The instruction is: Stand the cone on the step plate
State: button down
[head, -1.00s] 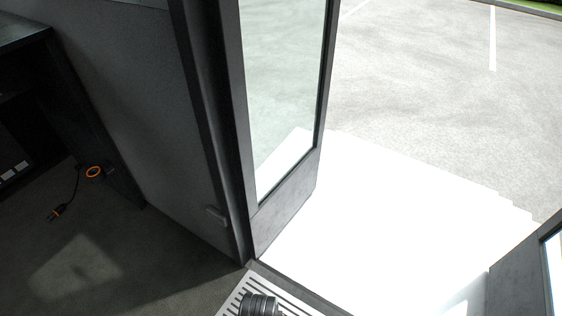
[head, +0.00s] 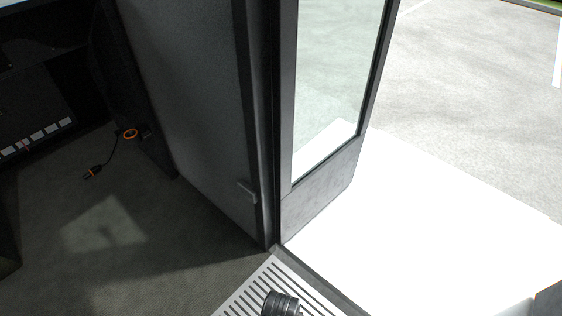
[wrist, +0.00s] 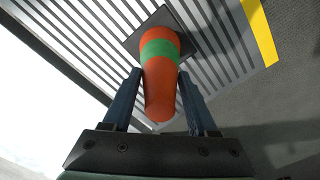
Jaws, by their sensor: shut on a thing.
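The cone (wrist: 160,83) is orange with a green band and a dark square base (wrist: 186,38). In the wrist view it sits between the two blue fingers of my gripper (wrist: 160,88), which is shut on it. Its narrow end points toward the wrist camera and its base faces the slatted plate. The pale slatted step plate (wrist: 88,42) fills the space behind the cone; I cannot tell whether the base touches it. In the head view the plate (head: 245,292) shows at the bottom, inside the doorway. The cone does not show there.
An open glazed door (head: 325,180) stands beside the plate, with bright ground (head: 420,240) outside. A grey panel (head: 185,110) rises to the left. A cable with an orange ring (head: 130,134) lies on the dark floor. A yellow strip (wrist: 259,32) borders the plate.

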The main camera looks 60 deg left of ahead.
jog(key=shift+f, duration=0.1)
jog(key=shift+c, duration=0.9)
grip_release()
notch_tip(320, 180, up, 12)
jog(key=p, duration=0.7)
jog(key=shift+p, duration=0.4)
